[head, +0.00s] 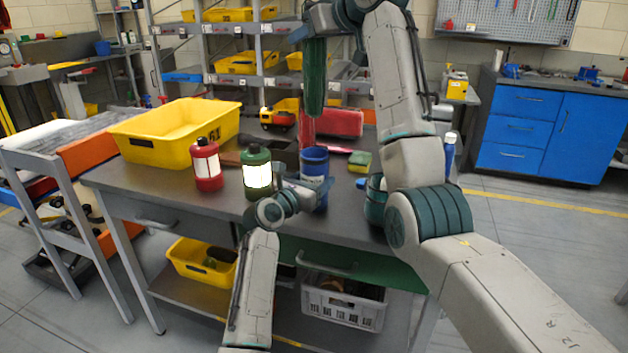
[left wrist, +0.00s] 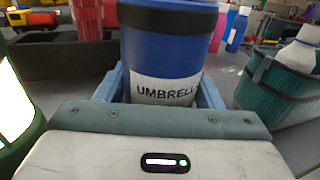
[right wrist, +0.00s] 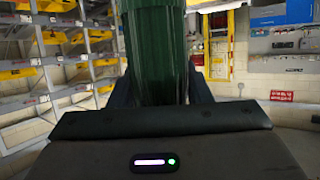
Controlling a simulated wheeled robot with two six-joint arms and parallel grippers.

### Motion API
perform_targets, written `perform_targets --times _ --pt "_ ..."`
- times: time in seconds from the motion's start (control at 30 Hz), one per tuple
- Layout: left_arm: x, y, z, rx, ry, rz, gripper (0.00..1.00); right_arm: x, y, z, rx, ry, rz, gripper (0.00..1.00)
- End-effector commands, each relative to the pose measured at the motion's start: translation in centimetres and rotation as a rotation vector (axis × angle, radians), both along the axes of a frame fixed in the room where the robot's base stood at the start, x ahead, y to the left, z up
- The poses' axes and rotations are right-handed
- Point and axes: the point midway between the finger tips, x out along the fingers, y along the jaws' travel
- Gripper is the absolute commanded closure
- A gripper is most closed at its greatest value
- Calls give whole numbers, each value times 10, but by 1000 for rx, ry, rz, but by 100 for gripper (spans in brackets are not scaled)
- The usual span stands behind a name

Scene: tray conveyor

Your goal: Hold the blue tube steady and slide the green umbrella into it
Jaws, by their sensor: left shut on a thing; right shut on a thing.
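The blue tube (head: 315,166) stands upright on the grey table in the head view, with a dark band near its top. In the left wrist view the blue tube (left wrist: 168,45) shows a white label reading "UMBRELL". My left gripper (head: 312,190) is shut around its lower part. The green umbrella (head: 314,80) hangs upright, furled, above the tube in the head view, its lower end apart from the tube's rim. My right gripper (head: 318,20) is shut on its upper part. The green umbrella (right wrist: 154,50) also fills the middle of the right wrist view.
A yellow bin (head: 150,150) is at the table's left. A red toolbox (head: 338,122) lies behind, a sponge (head: 360,160) to the right. A teal basket (left wrist: 285,92) holds a white-capped bottle.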

Motion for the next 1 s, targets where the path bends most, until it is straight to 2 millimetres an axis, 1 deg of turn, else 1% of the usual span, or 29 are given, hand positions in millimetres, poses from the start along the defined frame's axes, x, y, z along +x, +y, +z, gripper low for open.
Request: perform_targets --times 1.0 --pt "0 0 0 0 0 0 63 0 0 -69 1 -1 0 100"
